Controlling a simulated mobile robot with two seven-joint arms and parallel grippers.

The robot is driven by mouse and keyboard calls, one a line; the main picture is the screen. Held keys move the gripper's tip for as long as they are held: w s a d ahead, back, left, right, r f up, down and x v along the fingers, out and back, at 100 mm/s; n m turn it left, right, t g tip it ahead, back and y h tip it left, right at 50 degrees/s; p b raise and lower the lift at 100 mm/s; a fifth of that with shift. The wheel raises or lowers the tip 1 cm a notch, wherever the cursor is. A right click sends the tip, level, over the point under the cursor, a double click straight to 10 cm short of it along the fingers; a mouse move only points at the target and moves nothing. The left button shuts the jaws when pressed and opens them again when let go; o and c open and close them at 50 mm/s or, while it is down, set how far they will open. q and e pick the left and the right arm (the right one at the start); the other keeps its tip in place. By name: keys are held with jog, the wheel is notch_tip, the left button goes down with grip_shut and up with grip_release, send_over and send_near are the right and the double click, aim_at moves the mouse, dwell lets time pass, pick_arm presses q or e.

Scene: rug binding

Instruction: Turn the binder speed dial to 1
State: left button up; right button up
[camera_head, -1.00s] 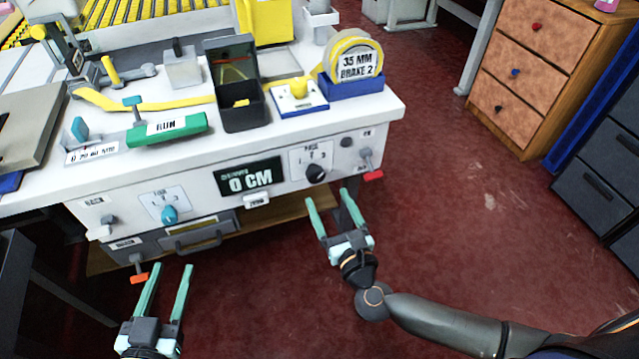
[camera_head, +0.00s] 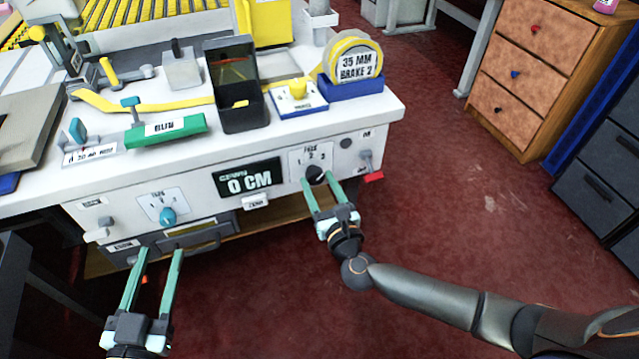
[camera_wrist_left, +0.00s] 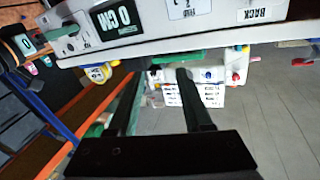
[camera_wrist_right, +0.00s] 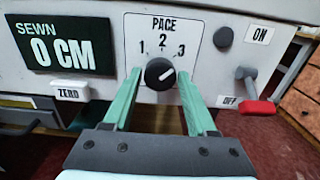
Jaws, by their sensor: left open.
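The black dial (camera_wrist_right: 160,72) under the word PACE has marks 1, 2 and 3 above it. Its white pointer line slants to the upper right, on the side of 3. In the head view the dial (camera_head: 315,173) is on the right of the machine's front panel. My right gripper (camera_wrist_right: 159,76) is open, with one green finger on each side of the dial; I cannot tell whether they touch it. My left gripper (camera_head: 160,252) is open and empty, low before the panel's left end. A teal dial (camera_head: 168,216), also marked 1 to 3, sits above it.
Right of the PACE dial is a red-tipped ON/OFF lever (camera_wrist_right: 257,107). Left of it are a ZERO button (camera_wrist_right: 70,90) and a SEWN 0 CM display (camera_wrist_right: 62,45). A drawer (camera_head: 195,238) is beneath the panel.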

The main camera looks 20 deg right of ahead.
grip_shut()
pick_arm(q)
jog(key=shift+f, duration=0.1)
